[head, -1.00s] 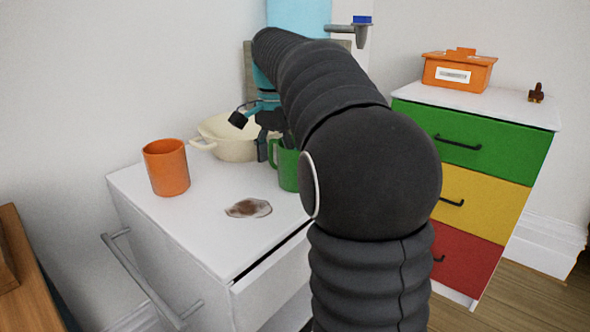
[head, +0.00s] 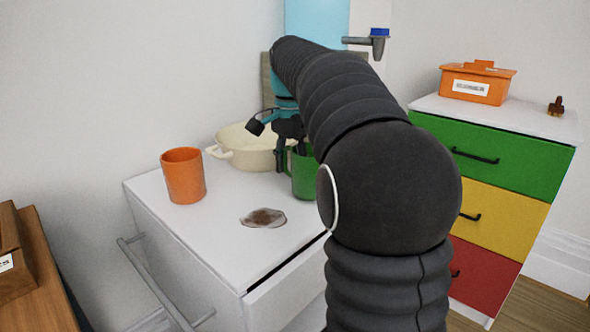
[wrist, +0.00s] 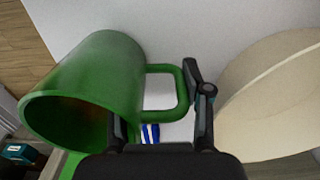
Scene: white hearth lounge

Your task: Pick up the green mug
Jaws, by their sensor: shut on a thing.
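The green mug (head: 304,178) stands on the white cabinet top, partly hidden behind my arm in the head view. In the wrist view the green mug (wrist: 95,80) fills the left side, its open mouth toward the lower left and its handle pointing right. My gripper (wrist: 160,105) has its fingers at the handle and is shut on the mug. In the head view my gripper (head: 294,160) reaches down at the mug's left side. I cannot tell whether the mug's base touches the cabinet top.
A coloured drawer unit (head: 500,160) with an orange box (head: 478,84) stands at right.

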